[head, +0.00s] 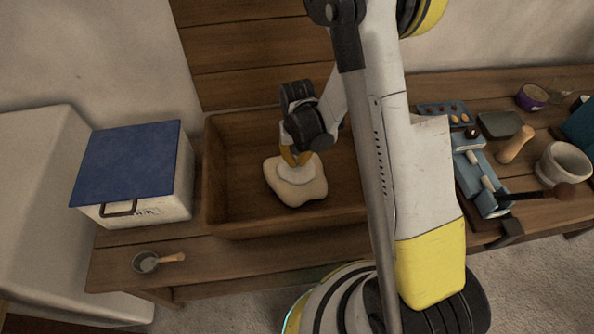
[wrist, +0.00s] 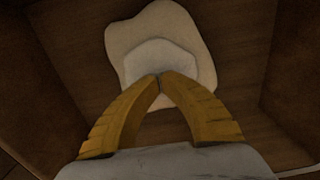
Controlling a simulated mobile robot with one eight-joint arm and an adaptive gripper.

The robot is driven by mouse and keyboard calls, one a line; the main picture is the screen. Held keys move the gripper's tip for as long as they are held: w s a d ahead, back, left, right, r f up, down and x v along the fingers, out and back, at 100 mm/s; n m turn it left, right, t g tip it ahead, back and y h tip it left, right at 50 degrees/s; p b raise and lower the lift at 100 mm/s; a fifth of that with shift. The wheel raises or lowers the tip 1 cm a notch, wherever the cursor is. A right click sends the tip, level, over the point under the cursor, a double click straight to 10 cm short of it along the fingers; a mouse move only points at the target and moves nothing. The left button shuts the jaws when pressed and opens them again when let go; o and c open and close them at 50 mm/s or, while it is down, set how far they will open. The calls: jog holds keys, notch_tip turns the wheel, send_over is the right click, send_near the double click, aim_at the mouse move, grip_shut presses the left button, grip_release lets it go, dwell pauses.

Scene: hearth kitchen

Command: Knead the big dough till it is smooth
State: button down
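The big dough (head: 303,191) is a pale, uneven lump lying in the wooden trough (head: 228,222). A lighter, whitish round patch shows on its top. In the wrist view the dough (wrist: 130,38) has a lobed outline, with the whitish patch near its middle. I cannot tell whether the tips touch the dough.
A white bin with a blue lid (head: 130,160) stands left of the trough. A small scoop (head: 148,262) lies at the front left. Right of my arm are a blue tool (head: 478,175), a wooden pestle (head: 515,145), a mortar (head: 563,165) and a brush (head: 540,193).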

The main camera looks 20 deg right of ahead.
aim_at(297, 169)
jog(key=shift+f, duration=0.15)
jog(key=shift+f+b, duration=1.5)
jog(key=shift+f, duration=0.05)
jog(key=shift+f+b, duration=0.75)
jog(key=shift+b, duration=0.15)
dwell(1.9)
jog(key=shift+r, duration=0.1)
dwell(0.3)
jog(key=shift+r+p, duration=1.6)
jog(key=shift+r, duration=0.8)
jog(key=shift+a, duration=0.1)
jog(key=shift+w+a+b, duration=0.15)
jog(key=shift+a+b, duration=0.05)
jog(key=shift+a, duration=0.5)
jog(key=shift+w+a+b, duration=0.15)
jog(key=shift+a+b, duration=0.05)
jog(key=shift+a, duration=0.5)
